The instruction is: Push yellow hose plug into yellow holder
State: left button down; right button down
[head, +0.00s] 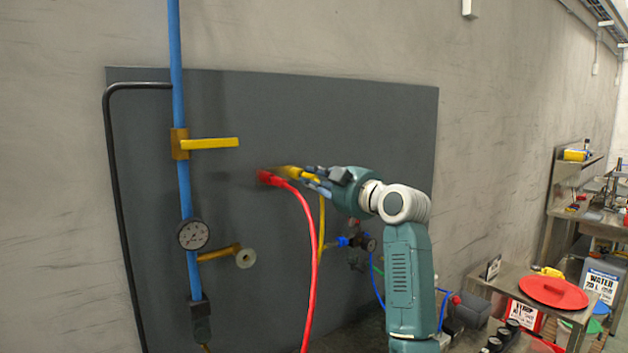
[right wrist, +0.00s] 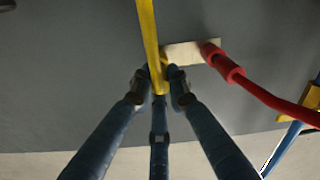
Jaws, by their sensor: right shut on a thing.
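My right gripper (head: 312,177) is shut on the yellow hose plug (head: 308,176), in front of the grey wall panel. The yellow hose (head: 322,225) hangs down from it. In the right wrist view, my gripper's fingers (right wrist: 158,88) close around the plug (right wrist: 158,80), and the yellow hose (right wrist: 147,25) runs to the top edge. A pale plate (right wrist: 185,53) lies just beyond the fingers. The yellow holder cannot be made out clearly; the plug and fingers cover that spot, so I cannot tell whether the plug is seated. My left gripper is out of view.
A red plug (head: 266,177) sits close left of the yellow one, its red hose (head: 313,245) hanging in front of the panel. A blue pipe (head: 175,100) with a yellow lever (head: 210,143) and gauge (head: 193,234) stands left. Steel tables (head: 510,283) stand right.

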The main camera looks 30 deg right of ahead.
jog(key=c, duration=1.4)
grip_release()
jog(key=shift+s, duration=0.25)
jog(key=s+d, duration=0.1)
jog(key=s, duration=1)
jog(key=shift+s, duration=0.25)
